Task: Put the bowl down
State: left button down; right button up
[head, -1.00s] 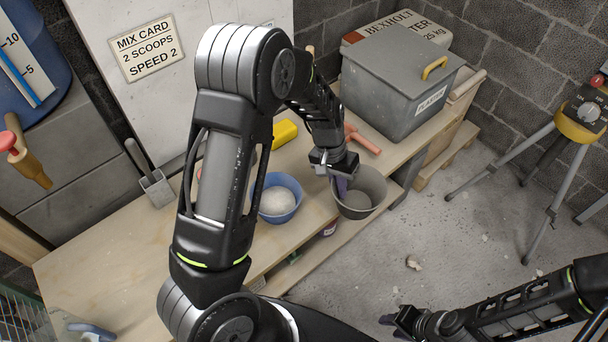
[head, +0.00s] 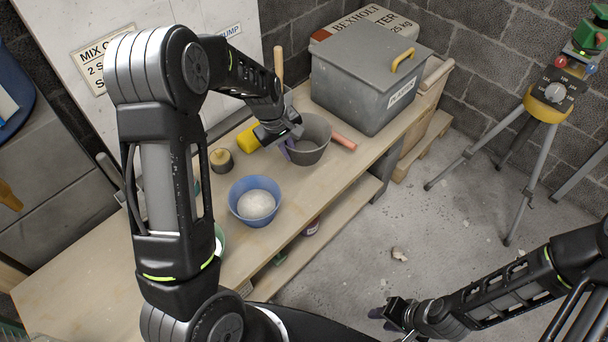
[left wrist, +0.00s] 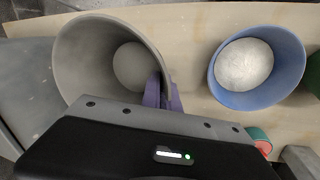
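The grey bowl (head: 312,127) is in my left gripper (head: 286,150), over the bench near the grey lidded box. In the left wrist view, the purple fingers (left wrist: 163,94) are shut on the rim of the bowl (left wrist: 85,60), one inside and one outside. The bowl is roughly upright, and its inside looks empty. I cannot tell whether its base touches the bench. My right gripper (head: 383,319) is low at the right, above the floor, empty, with its purple fingers apart.
The wooden bench (head: 205,250) has free room at front left. A blue bowl (head: 240,207) with pale contents stands left of the grey bowl. A red-handled tool (head: 344,141), a yellow object (head: 247,139) and the grey box (head: 360,98) are close by. A tripod (head: 541,110) stands right.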

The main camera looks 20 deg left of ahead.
dwell(0.3)
pick_arm(q)
jog(key=shift+s+a+x, duration=0.1)
jog(key=shift+s+x, duration=0.1)
jog(key=shift+x, duration=0.8)
jog(key=shift+s+a+x, duration=0.15)
jog(key=shift+s+x, duration=0.05)
jog(key=shift+x, duration=0.8)
jog(key=shift+s+a+x, duration=0.1)
jog(key=shift+s+x, duration=0.05)
jog(key=shift+x, duration=0.85)
jog(key=shift+f, duration=0.25)
jog(key=shift+s+a+x, duration=0.1)
jog(key=shift+s+x, duration=0.05)
jog(key=shift+x, duration=0.75)
jog(key=shift+s+a+x, duration=0.1)
jog(key=shift+s+x, duration=0.1)
jog(key=shift+x, duration=0.7)
jog(key=shift+a, duration=0.1)
jog(key=shift+f, duration=0.2)
jog(key=c, duration=1.6)
grip_release()
